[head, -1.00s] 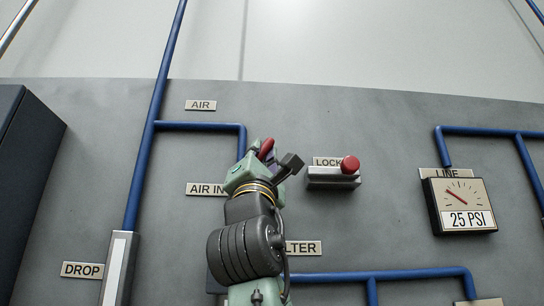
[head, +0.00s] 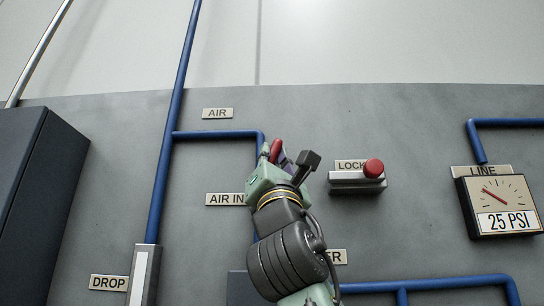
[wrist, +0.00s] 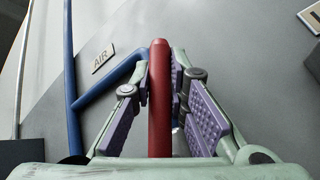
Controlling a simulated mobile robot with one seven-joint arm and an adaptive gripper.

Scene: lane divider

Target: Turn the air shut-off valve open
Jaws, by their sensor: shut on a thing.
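The valve's red handle (head: 276,150) stands near the lower end of the short blue pipe branch, between the AIR and AIR IN labels, in the head view. In the wrist view the red handle (wrist: 160,100) runs upright through the middle of the picture. My gripper (head: 272,162) is at the handle, with the fingers on either side of it. In the wrist view my gripper (wrist: 161,72) is shut on the handle between its purple pads. The valve body is hidden behind my gripper and arm.
A red button on a grey lock box (head: 358,179) is close to the right of my gripper. A 25 PSI gauge (head: 501,205) is farther right. A dark cabinet (head: 35,185) stands at the left. Blue pipes (head: 172,140) run along the grey panel.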

